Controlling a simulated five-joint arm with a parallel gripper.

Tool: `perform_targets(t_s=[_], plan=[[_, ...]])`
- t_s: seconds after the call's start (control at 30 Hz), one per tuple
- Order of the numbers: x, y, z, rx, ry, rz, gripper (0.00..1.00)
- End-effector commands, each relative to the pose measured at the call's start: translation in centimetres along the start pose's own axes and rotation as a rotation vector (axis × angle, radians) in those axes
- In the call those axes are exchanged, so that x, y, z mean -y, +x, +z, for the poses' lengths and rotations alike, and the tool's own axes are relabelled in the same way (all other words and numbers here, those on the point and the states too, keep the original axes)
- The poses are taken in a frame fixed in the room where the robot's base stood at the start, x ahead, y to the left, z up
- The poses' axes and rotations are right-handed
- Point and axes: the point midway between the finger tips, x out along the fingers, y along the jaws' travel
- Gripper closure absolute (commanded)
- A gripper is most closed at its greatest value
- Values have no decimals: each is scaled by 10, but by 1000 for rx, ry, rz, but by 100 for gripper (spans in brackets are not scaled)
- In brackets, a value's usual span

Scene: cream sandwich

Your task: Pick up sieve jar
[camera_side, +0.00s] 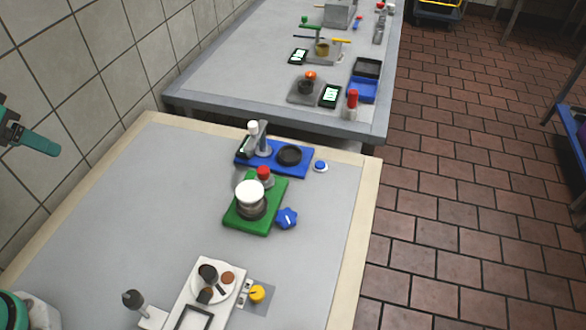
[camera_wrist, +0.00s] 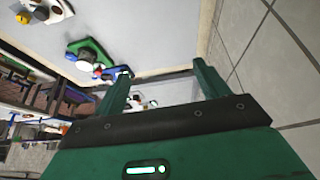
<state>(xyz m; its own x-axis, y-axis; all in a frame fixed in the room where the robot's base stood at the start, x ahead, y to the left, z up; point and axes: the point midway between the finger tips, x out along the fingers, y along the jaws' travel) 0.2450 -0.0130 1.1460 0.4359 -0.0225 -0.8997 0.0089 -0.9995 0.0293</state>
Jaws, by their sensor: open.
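A round jar with a white top and grey body (camera_side: 250,198) stands on a green board (camera_side: 238,226) on the near table. I cannot tell for sure that it is the sieve jar. A smaller red-topped container (camera_side: 264,174) stands right behind it. My gripper shows only partly at the left edge of the side view, with a teal finger (camera_side: 40,142), far to the left of the jar. In the wrist view my gripper (camera_wrist: 163,72) has its two green fingers wide apart with nothing held. The green board (camera_wrist: 98,46) shows there at upper left, beyond the fingers.
A blue tray (camera_side: 272,168) with a dark round pad and an upright holder sits behind the green board. A blue knob (camera_side: 287,218) is right of it. A white board (camera_side: 193,292) with small items lies in front. The table's left side is clear. A tiled wall (camera_side: 70,60) runs along the left.

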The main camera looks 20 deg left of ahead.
Motion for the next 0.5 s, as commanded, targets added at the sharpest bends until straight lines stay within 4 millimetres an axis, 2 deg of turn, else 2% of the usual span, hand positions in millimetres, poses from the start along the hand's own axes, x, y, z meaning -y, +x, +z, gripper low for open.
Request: perform_targets(t_s=[0.27, 0.5], plan=[[-32, 15, -39, 85, -34, 30, 26], [-68, 36, -69, 161, -66, 41, 26]])
